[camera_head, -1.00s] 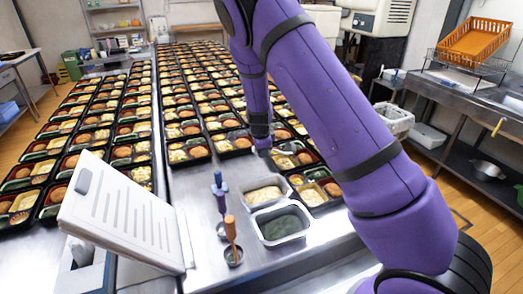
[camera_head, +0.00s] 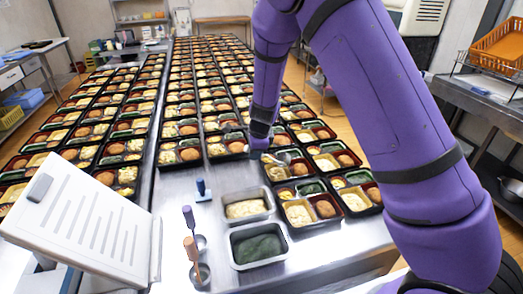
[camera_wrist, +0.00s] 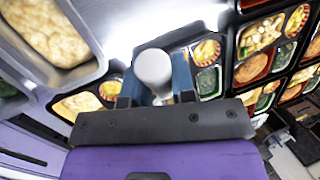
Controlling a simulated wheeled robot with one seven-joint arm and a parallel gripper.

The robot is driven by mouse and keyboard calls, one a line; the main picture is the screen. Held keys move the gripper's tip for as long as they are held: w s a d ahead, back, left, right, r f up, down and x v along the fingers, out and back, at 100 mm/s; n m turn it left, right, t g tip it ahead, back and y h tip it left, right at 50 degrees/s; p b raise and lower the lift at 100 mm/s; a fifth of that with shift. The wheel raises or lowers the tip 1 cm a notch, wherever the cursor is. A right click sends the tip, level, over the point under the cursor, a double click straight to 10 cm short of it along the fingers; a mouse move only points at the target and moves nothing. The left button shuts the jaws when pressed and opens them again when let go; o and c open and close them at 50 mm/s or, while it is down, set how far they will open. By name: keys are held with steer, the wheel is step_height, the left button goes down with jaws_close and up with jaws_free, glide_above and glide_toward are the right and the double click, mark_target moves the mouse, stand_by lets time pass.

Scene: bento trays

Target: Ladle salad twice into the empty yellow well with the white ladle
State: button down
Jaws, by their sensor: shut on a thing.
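My gripper (camera_wrist: 154,86) is shut on a white rounded piece (camera_wrist: 152,66), likely the end of the white ladle. In the head view my gripper is at the far end of my purple arm, over the near trays. The pale salad fills a metal tub (camera_head: 228,216), left of my gripper; the tub also shows in the wrist view (camera_wrist: 92,66). A near bento tray (camera_head: 327,222) stands right of the tub. I cannot tell which yellow well is empty.
A second metal tub (camera_head: 233,262) holds something green. A purple-handled ladle (camera_head: 188,216) and an orange-handled ladle (camera_head: 192,248) stand left of the tubs, with a blue-topped piece (camera_head: 201,187) behind. A white tilted panel (camera_head: 75,222) is at left. Filled trays cover the back.

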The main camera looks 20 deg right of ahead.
steer(key=shift+d+r+y, duration=1.55)
steer(key=shift+y, duration=0.05)
steer(key=d+r+m+y, duration=0.1)
steer(key=d+r+y, duration=0.6)
steer(key=d+y, duration=0.1)
steer(key=shift+d+r+m+t, duration=0.2)
steer(key=shift+d+m+t, duration=0.05)
steer(key=shift+m+t, duration=0.05)
